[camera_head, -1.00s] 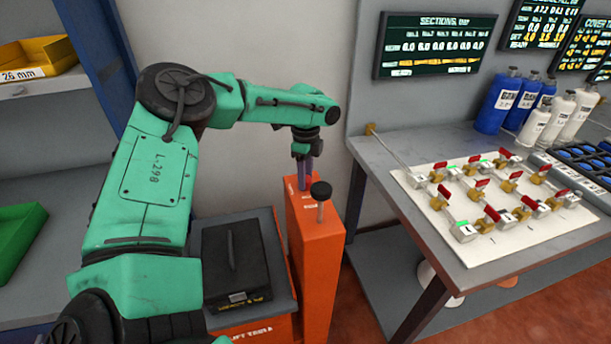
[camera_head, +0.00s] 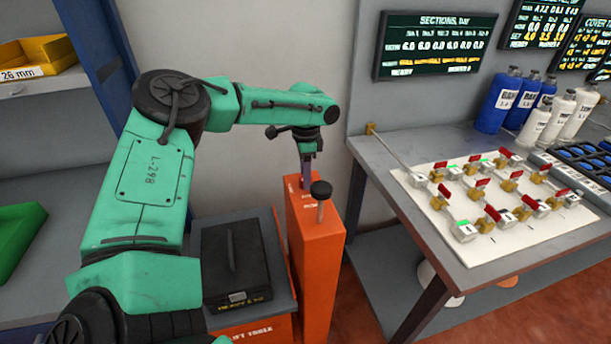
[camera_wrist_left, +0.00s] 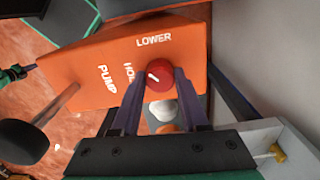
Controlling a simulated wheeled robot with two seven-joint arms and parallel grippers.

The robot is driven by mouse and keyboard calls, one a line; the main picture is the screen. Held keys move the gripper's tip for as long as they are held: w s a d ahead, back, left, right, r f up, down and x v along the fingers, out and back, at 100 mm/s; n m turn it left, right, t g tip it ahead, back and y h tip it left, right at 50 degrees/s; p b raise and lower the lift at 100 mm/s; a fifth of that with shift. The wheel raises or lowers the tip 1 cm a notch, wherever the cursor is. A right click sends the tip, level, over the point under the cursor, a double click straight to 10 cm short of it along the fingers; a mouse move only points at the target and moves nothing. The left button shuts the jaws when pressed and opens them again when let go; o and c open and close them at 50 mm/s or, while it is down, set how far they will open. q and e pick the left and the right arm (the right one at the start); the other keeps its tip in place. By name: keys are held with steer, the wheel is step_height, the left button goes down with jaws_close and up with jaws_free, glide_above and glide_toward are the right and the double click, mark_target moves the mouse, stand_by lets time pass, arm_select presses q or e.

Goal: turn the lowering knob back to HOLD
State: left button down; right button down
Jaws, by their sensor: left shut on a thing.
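The lowering knob (camera_wrist_left: 158,75) is a round red knob with a short white mark, on top of the orange lift column (camera_head: 318,250). In the left wrist view, the labels LOWER, HOLD and PUMP are printed on the orange face, HOLD partly covered by a finger. The white mark sits slantwise on the left part of the knob; I cannot tell exactly which label it points at. My left gripper (camera_head: 306,182) is over the column, its fingers shut on the knob, one on each side. In the head view the knob is hidden.
A black-knobbed lever (camera_head: 321,190) stands close beside the gripper on the column. A dark box (camera_head: 236,262) sits on the lift table at left. The grey bench (camera_head: 395,165) with a valve board (camera_head: 437,205) is to the right. The wall is close behind.

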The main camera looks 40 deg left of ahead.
arm_select(q)
steer(key=n, duration=0.5)
steer(key=shift+r+n, duration=0.15)
steer(key=shift+n, duration=0.15)
steer(key=shift+w+n, duration=0.1)
steer(key=shift+n, duration=2.1)
steer(key=shift+c, duration=2.1)
jaws_free()
